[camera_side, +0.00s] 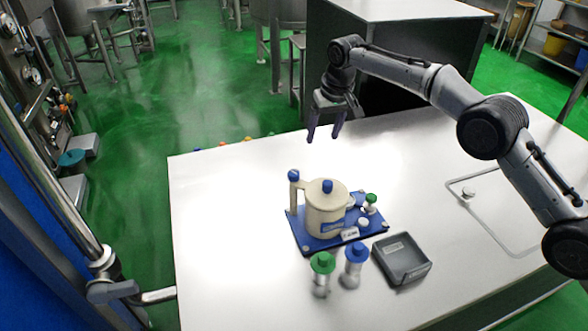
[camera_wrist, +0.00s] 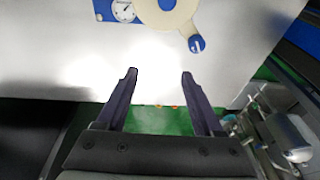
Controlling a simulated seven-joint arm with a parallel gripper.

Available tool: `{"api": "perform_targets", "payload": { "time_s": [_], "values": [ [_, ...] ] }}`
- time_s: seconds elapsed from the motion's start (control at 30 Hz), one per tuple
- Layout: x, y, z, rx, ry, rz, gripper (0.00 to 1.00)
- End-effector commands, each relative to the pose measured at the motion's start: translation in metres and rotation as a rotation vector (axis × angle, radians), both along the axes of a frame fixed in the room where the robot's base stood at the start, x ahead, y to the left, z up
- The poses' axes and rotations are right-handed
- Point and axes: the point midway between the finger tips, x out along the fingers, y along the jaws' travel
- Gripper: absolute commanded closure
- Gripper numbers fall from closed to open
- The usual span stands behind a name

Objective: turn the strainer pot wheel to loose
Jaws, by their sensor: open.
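The cream strainer pot (camera_side: 322,219) stands upright on a blue base plate (camera_side: 302,236) near the middle of the white table. It has a blue knob (camera_side: 327,186) on top and a blue-topped post (camera_side: 294,177) at its left. I cannot tell which part is the wheel. In the wrist view the pot (camera_wrist: 168,18) is cut off by the top edge, with a blue round end (camera_wrist: 197,44) and a white dial (camera_wrist: 124,11) beside it. My gripper (camera_side: 322,139) is open and empty, above and behind the pot; its two fingers (camera_wrist: 158,75) show apart in the wrist view.
A green-topped bottle (camera_side: 322,263) and a blue-topped bottle (camera_side: 355,253) stand in front of the plate. A dark tray (camera_side: 402,258) lies to their right. A small green-topped item (camera_side: 371,200) stands at the plate's right. The table's (camera_side: 225,210) left side is clear.

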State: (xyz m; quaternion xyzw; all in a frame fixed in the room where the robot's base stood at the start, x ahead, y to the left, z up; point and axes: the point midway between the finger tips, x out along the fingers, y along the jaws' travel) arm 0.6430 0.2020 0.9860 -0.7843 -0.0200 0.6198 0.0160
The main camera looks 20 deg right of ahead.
Motion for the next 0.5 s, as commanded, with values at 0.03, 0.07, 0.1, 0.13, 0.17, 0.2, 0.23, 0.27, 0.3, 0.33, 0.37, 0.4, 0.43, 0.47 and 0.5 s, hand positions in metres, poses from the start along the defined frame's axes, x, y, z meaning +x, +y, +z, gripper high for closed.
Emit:
{"api": "perform_targets", "payload": {
  "time_s": [0.03, 0.07, 0.1, 0.13, 0.17, 0.2, 0.23, 0.27, 0.3, 0.33, 0.37, 0.4, 0.43, 0.47, 0.5],
  "values": [
    [-0.004, 0.007, 0.001, -0.011, -0.011, -0.078, 0.31],
    [-0.006, 0.01, 0.002, -0.018, -0.022, -0.128, 0.31],
    [-0.008, 0.015, 0.003, -0.025, -0.036, -0.189, 0.31],
    [-0.01, 0.018, 0.003, -0.03, -0.049, -0.231, 0.31],
    [-0.012, 0.023, 0.005, -0.035, -0.063, -0.267, 0.31],
    [-0.016, 0.03, 0.007, -0.042, -0.081, -0.309, 0.31],
    [-0.019, 0.035, 0.008, -0.045, -0.096, -0.334, 0.31],
    [-0.023, 0.042, 0.011, -0.05, -0.112, -0.349, 0.31],
    [-0.031, 0.055, 0.015, -0.062, -0.135, -0.348, 0.31],
    [-0.036, 0.063, 0.018, -0.073, -0.145, -0.325, 0.31],
    [-0.041, 0.07, 0.02, -0.08, -0.149, -0.307, 0.31],
    [-0.045, 0.078, 0.023, -0.079, -0.15, -0.292, 0.31],
    [-0.048, 0.083, 0.025, -0.075, -0.152, -0.284, 0.31],
    [-0.049, 0.086, 0.025, -0.073, -0.153, -0.279, 0.31],
    [-0.05, 0.089, 0.024, -0.072, -0.153, -0.274, 0.31]
  ]
}}
